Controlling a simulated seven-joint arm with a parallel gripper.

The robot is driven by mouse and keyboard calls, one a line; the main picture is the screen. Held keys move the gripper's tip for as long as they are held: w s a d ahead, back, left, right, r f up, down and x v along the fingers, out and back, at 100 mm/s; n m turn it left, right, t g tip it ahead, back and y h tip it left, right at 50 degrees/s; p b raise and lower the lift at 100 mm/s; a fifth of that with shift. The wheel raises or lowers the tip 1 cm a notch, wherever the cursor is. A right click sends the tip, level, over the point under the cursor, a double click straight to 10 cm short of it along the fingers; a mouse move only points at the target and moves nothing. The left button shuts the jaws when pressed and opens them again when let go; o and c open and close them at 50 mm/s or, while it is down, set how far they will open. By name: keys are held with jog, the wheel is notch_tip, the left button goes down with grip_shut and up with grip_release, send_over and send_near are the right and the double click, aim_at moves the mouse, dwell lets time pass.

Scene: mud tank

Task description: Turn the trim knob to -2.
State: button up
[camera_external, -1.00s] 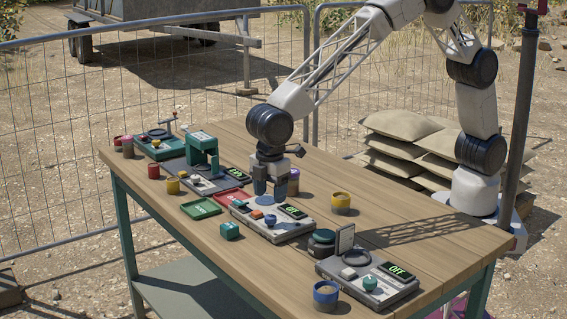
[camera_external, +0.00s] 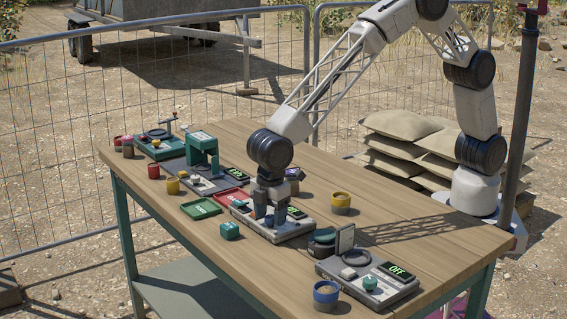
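My gripper (camera_external: 270,220) points straight down over the middle grey control box (camera_external: 290,233). Its two dark fingers stand apart, at about the same spacing as before, around the place of the box's blue knob. The knob is mostly hidden by the fingers, and I cannot tell whether they touch it. No trim label or scale marks can be read, so the knob's setting cannot be told. A lit green display (camera_external: 296,212) sits on the box, partly covered by the gripper.
Another box (camera_external: 345,283) with a teal knob (camera_external: 370,283) and a display reading OFF stands at the front right. Bare wood (camera_external: 425,240) is free at right.

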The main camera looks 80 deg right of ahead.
aim_at(271, 217)
jog(key=c, duration=0.9)
jog(key=shift+m, duration=0.7)
jog(key=o, duration=0.9)
jog(key=shift+o, duration=0.2)
jog(key=shift+r, duration=0.15)
jog(key=shift+r, duration=3.75)
